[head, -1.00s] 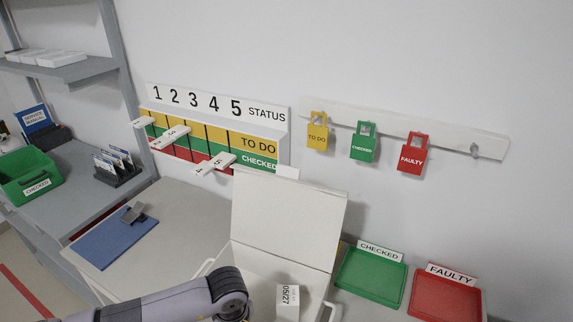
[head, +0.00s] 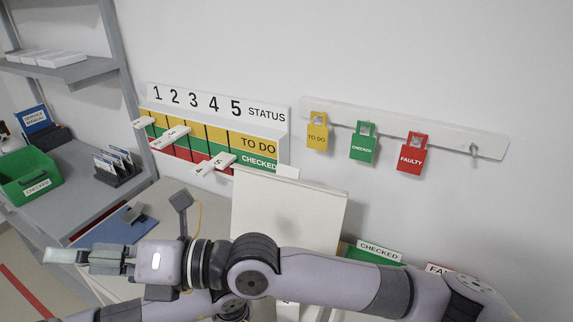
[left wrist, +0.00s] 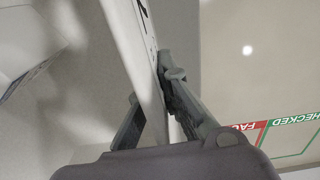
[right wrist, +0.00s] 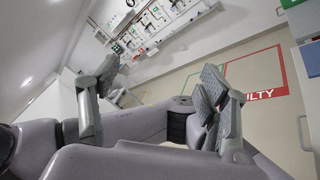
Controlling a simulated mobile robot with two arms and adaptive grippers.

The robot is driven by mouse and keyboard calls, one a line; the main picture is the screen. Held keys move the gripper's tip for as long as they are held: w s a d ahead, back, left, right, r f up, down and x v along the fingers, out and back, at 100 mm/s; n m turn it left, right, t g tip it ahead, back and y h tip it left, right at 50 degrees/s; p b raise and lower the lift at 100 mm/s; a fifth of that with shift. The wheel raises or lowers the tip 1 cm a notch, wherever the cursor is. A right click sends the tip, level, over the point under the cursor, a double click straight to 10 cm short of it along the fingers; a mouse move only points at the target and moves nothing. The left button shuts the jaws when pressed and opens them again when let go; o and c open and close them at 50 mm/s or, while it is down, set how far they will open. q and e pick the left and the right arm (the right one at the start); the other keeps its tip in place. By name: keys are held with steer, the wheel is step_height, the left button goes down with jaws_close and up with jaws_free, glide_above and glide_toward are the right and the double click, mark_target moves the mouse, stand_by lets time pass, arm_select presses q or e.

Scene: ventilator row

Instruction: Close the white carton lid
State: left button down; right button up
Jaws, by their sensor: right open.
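The white carton's lid (head: 285,215) stands raised and open against the wall side in the head view. My right arm crosses in front of the carton and hides most of its body and the small labelled box inside. My right gripper (head: 85,257) is left of the carton, over the table's left part, pointing left. It is open and empty in the right wrist view (right wrist: 156,82). My left gripper (left wrist: 150,95) is low at the carton's front, with its fingers on either side of a thin white carton wall (left wrist: 143,60), apparently gripping it.
A blue mat (head: 100,232) with a grey clip lies on the table's left. The green tray (head: 360,256) and red tray (head: 437,268) at right are partly hidden by my right arm. The status board (head: 215,135) and hanging tags (head: 363,143) are on the wall behind.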

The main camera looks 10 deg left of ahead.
steer(key=w+a+f+m+t+h, duration=0.1)
steer(key=w+t+h, duration=0.1)
steer(key=w, duration=0.5)
steer(key=w+a+f+t+h, duration=0.1)
steer(key=w+f+t+h, duration=0.15)
steer(key=w, duration=0.45)
steer(key=m+t+h, duration=0.3)
steer(key=m+h, duration=0.8)
steer(key=h, duration=0.4)
glide_toward(288, 169)
steer(key=x, duration=0.8)
steer(key=shift+f, duration=0.1)
jaws_close()
